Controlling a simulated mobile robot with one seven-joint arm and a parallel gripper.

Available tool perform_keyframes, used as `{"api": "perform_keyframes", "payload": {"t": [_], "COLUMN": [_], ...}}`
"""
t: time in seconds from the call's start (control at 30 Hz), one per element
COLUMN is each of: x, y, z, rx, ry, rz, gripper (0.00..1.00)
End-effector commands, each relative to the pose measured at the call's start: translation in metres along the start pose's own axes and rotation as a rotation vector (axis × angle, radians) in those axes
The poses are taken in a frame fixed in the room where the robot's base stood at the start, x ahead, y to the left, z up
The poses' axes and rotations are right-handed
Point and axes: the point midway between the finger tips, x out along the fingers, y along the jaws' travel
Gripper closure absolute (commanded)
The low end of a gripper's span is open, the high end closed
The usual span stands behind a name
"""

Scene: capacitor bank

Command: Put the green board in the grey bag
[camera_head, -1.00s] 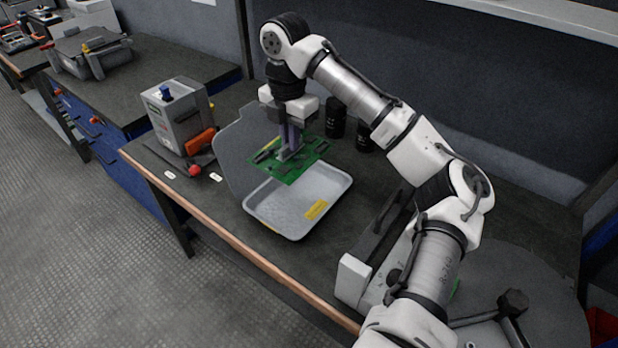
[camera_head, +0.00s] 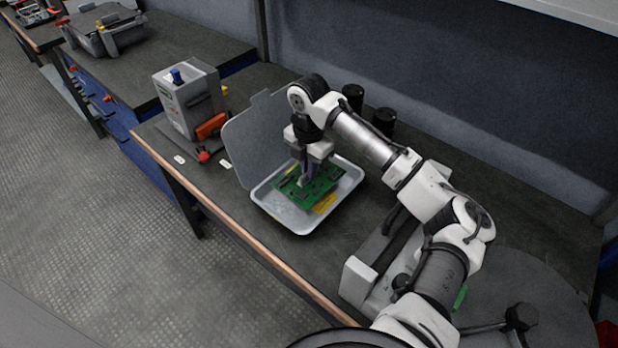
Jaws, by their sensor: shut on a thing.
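The green board (camera_head: 291,193) is a flat circuit board with dark parts on it. My gripper (camera_head: 306,178) points down and is shut on the board. The board is over the open grey bag (camera_head: 276,215), which looks like a shallow light-grey tray with a raised flap (camera_head: 250,138) behind it and a yellow label inside. The board is within the tray's outline, and I cannot tell whether it touches the bottom. My gripper hides part of the board and of the tray's far side.
A grey box device (camera_head: 187,97) with an orange part (camera_head: 210,127) stands left of the flap. Black cylinders (camera_head: 383,121) stand behind my arm. A grey-white fixture (camera_head: 362,276) is at right. The bench's front edge (camera_head: 262,250) runs close by the tray.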

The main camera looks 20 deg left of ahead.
Motion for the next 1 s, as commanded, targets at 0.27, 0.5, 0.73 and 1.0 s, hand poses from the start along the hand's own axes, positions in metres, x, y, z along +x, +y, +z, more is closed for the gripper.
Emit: {"api": "perform_keyframes", "payload": {"t": [0.27,0.5,0.73,1.0], "x": [0.023,0.05,0.051,0.053], "y": [-0.001,0.0,0.0,0.0], "z": [0.0,0.001,0.001,0.001], "rx": [0.001,0.0,0.0,0.0], "ry": [0.001,-0.001,-0.001,-0.001], "rz": [-0.001,0.0,0.0,0.0], "gripper": [1.0,1.0,1.0,0.7]}}
